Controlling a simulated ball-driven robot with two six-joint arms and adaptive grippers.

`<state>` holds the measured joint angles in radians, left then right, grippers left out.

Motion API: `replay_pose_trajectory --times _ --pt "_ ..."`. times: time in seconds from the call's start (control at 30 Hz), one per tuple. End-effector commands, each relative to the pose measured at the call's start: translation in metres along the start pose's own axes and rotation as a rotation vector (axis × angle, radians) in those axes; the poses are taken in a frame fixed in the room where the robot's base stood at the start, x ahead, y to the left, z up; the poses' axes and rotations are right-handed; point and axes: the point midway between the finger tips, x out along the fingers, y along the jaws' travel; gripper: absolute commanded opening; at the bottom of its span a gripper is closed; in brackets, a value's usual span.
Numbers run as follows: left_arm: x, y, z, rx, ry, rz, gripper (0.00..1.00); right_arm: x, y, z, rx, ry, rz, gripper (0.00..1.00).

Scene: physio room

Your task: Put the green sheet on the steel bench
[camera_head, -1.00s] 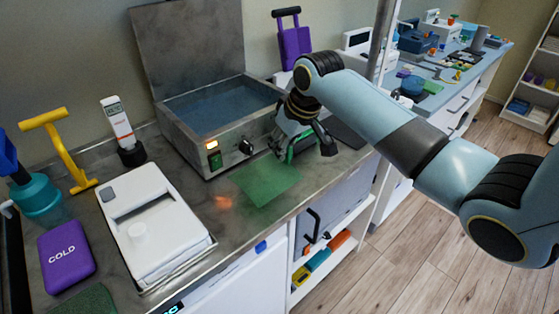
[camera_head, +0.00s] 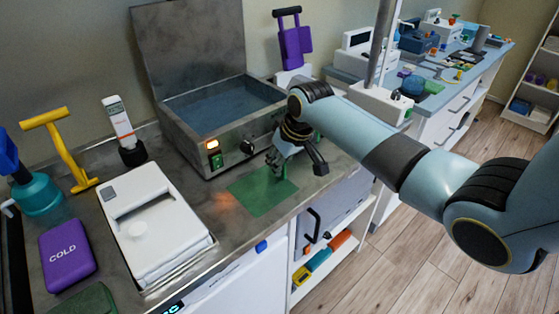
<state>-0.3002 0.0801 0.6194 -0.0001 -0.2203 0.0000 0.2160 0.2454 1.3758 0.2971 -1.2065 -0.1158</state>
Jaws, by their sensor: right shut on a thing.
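The green sheet (camera_head: 260,194) is a thin, flat square over the front part of the steel bench (camera_head: 192,188), just in front of the steel water bath. Most of it looks flat, close to or on the bench top. I cannot tell whether all of it touches. My right gripper (camera_head: 289,170) is over the sheet's far right part, shut on it, with a bit of green standing up between the fingers. The fingers partly hide that edge. My left gripper is not in view.
The open steel water bath (camera_head: 222,130) stands behind the sheet. A white lidded unit (camera_head: 152,228), a purple cold pack (camera_head: 67,255) and a yellow-handled tool (camera_head: 62,150) stand to the left. The bench's front edge is close to the sheet, with shelves below.

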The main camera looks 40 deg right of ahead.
Motion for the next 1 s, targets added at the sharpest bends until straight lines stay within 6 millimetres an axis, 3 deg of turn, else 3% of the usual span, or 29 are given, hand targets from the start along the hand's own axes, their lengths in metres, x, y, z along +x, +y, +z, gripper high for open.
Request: replay_pose_trajectory --times 0.03,0.2,0.57,1.0 --pt "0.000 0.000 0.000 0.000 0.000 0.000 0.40 0.001 0.000 0.000 0.000 0.000 0.000 0.11" --pt "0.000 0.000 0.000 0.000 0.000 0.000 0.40 0.000 0.000 0.000 0.000 0.000 0.000 0.32" --pt "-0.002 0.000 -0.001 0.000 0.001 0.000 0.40 -0.007 0.000 -0.003 -0.001 0.001 0.001 0.32" --pt "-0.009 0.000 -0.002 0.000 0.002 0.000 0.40 -0.100 0.001 -0.004 -0.003 0.002 0.002 0.32"
